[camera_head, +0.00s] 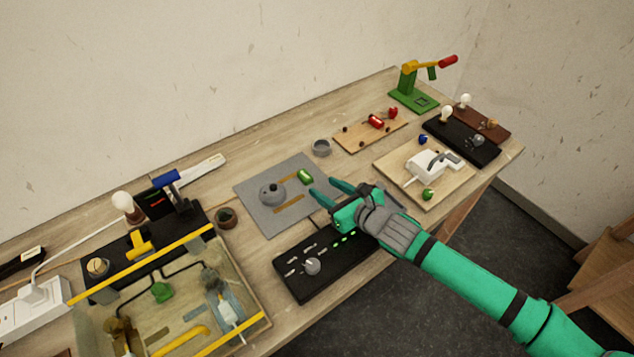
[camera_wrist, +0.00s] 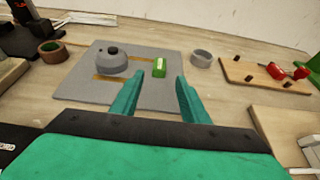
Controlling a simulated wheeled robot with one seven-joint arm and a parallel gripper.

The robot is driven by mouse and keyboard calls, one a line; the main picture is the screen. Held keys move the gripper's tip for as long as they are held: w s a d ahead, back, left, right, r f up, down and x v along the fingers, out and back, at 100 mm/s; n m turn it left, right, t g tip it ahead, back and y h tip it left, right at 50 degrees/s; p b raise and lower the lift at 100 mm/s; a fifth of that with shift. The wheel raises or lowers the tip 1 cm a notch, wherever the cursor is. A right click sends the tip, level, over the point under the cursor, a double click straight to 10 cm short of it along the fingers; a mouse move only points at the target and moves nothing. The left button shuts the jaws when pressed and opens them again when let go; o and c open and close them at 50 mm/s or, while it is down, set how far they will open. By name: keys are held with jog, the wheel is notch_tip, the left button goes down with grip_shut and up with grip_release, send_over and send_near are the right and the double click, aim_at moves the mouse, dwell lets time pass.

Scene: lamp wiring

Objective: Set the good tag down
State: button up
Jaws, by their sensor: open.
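The good tag looks to be the small green block (camera_head: 305,177) lying on the grey mat (camera_head: 262,222), near the mat's right side. It also shows in the wrist view (camera_wrist: 159,68), ahead of the fingers and apart from them. My gripper (camera_head: 322,187) is open and empty, with its teal fingers over the mat's right edge, just short of the green block. In the wrist view the gripper (camera_wrist: 157,95) shows a clear gap between its fingers. Any writing on the block is too small to read.
A round grey knob-topped piece (camera_head: 272,194) sits on the mat left of the block. A grey ring (camera_head: 321,147) stands behind. A black panel (camera_head: 300,272) lies in front, below my gripper. A glass-topped box (camera_head: 185,310) stands at left, and a wooden board (camera_head: 425,190) at right.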

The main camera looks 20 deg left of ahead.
jog(key=shift+v, duration=1.8)
